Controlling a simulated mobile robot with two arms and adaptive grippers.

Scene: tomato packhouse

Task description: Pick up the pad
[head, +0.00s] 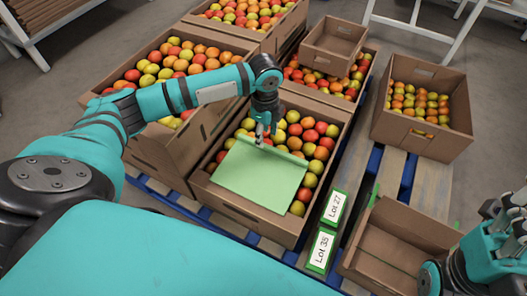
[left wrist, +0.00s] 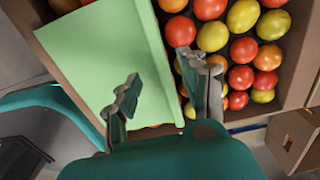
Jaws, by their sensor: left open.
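The pad (head: 259,178) is a light green flat sheet with a raised or folded far edge. It lies over the tomatoes in the front middle cardboard box (head: 262,222). My left gripper (head: 263,138) is above the pad's far edge in the head view. In the left wrist view the left gripper (left wrist: 166,88) is open, with one finger over the green pad (left wrist: 95,65) and the other over the tomatoes beside its edge. I cannot tell whether the fingers touch the pad. My right gripper (head: 507,215) is at the right edge of the head view, away from the pad, with its fingers apart.
Boxes of tomatoes stand behind and left of the pad's box on a blue pallet (head: 175,205). An empty box (head: 397,247) is at the front right. Two green-framed cards, "Lot 27" (head: 335,207) and "Lot 35" (head: 321,250), stand between. A smaller tomato box (head: 424,105) is at right.

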